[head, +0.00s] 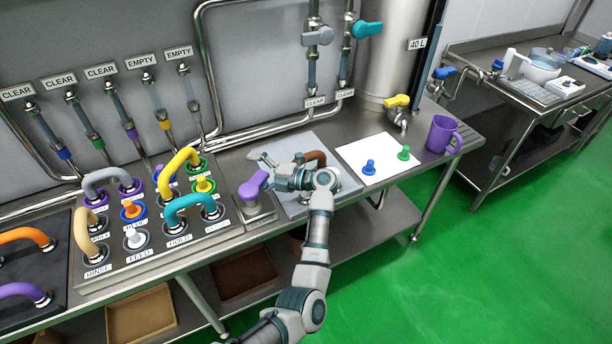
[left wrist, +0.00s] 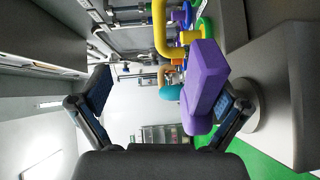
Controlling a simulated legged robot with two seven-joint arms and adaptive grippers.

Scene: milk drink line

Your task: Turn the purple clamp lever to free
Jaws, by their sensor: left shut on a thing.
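The purple clamp lever (head: 254,185) stands on a small grey base at the front of the bench, right of the panel of coloured handles. In the left wrist view the lever (left wrist: 205,82) is a purple block lying against the right-hand finger. My left gripper (head: 266,170) is at the lever's right side in the head view and is shut on it. In the left wrist view the fingers (left wrist: 165,97) stand wide apart, and a gap shows between the lever and the left-hand finger. My right gripper is not in view.
A panel (head: 150,254) with several coloured hoses and plugs stands left of the lever. A grey plate (head: 293,209) lies under my gripper. A white sheet (head: 347,157) with blue and green pegs and a purple mug (head: 441,134) are farther right. Pipes line the wall.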

